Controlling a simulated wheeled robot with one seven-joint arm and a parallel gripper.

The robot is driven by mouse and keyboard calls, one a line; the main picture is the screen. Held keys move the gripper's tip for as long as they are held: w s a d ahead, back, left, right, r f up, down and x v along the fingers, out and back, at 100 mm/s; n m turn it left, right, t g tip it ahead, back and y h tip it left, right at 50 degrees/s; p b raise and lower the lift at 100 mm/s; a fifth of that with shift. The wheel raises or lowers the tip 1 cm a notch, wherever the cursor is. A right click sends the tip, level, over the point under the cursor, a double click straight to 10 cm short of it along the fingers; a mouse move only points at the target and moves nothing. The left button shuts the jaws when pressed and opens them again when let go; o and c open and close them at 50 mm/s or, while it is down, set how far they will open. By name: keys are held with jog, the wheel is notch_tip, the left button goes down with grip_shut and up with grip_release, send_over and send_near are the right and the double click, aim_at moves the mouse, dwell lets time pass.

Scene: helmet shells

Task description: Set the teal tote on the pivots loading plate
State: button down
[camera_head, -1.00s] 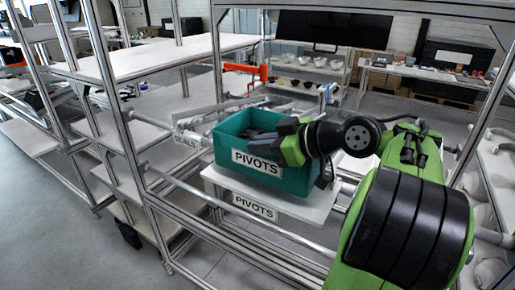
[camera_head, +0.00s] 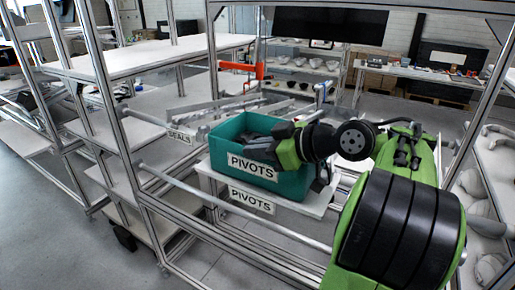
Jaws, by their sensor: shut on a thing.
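The teal tote (camera_head: 225,150) has a white PIVOTS label on its front and dark parts inside. It sits upright at the pivots loading plate (camera_head: 205,175), a white plate with its own PIVOTS label on the front edge. I cannot tell whether the tote's base touches the plate. My gripper (camera_head: 272,146) comes in from the right and is shut on the tote at its right side. The fingertips are partly hidden by the green and black gripper body and the dark parts.
Metal frame posts (camera_head: 125,130) stand at the left, and a rail (camera_head: 240,220) runs in front of the plate. A red-orange bracket (camera_head: 243,68) stands behind. Shelves with helmet shells (camera_head: 475,185) are at the right.

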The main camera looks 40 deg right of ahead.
jog(key=shift+f, duration=0.1)
jog(key=c, duration=1.1)
grip_release()
jog(key=shift+c, duration=0.2)
jog(key=p+v, duration=0.8)
jog(key=shift+w+r, duration=0.1)
jog(key=shift+r, duration=0.3)
jog(key=v, duration=0.7)
jog(key=shift+s+f, duration=0.15)
jog(key=shift+s, duration=0.25)
jog(key=shift+d, duration=0.1)
